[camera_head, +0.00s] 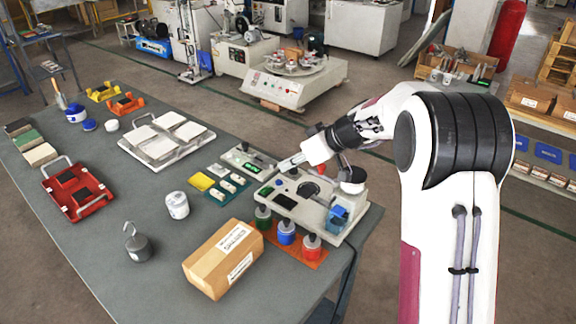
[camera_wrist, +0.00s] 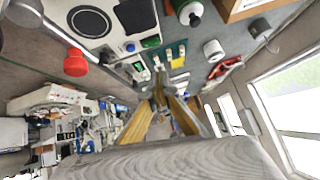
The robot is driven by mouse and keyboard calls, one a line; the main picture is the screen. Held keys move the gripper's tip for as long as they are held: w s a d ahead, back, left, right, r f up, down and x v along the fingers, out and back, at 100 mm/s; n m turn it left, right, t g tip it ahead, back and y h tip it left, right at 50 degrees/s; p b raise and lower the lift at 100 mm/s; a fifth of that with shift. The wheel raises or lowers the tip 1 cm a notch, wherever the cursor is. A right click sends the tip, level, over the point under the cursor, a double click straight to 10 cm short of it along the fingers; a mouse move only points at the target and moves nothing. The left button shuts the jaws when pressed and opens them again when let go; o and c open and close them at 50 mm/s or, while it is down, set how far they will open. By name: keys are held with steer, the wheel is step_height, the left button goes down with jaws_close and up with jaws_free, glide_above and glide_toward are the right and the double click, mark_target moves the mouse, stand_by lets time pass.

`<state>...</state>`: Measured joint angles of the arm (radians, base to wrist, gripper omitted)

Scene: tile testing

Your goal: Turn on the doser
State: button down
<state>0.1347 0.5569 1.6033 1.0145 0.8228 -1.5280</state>
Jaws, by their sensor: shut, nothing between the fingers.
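A white bench machine (camera_head: 300,212), possibly the doser, stands at the table's right end. No label names the doser legibly. My gripper (camera_head: 283,167) is shut and empty, above the gap between the two devices. Its fingertips (camera_wrist: 160,72) meet in the wrist view. Contact with either device cannot be told.
Green, blue and red-topped bottles (camera_head: 286,233) stand on an orange rack in front of the machine. A cardboard box (camera_head: 223,258), white jar (camera_head: 177,205) and hooked weight (camera_head: 138,244) stand to the left. A white tile tray (camera_head: 165,137) lies farther back.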

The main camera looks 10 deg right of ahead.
glide_above(264, 188)
steer(key=s+d, duration=0.2)
steer(key=f, duration=0.5)
steer(key=shift+s+f, duration=0.2)
steer(key=shift+f, duration=0.15)
steer(key=f, duration=0.2)
steer(key=shift+a+f, duration=0.25)
steer(key=shift+f, duration=0.85)
steer(key=shift+s, duration=0.1)
steer(key=shift+s+a+f, duration=0.1)
steer(key=shift+a+f, duration=0.05)
steer(key=shift+f, duration=0.15)
steer(key=shift+d, duration=0.2)
steer(key=shift+w+d+r, duration=0.1)
steer(key=shift+w+d, duration=0.3)
steer(key=shift+w, duration=0.15)
steer(key=shift+r, duration=0.1)
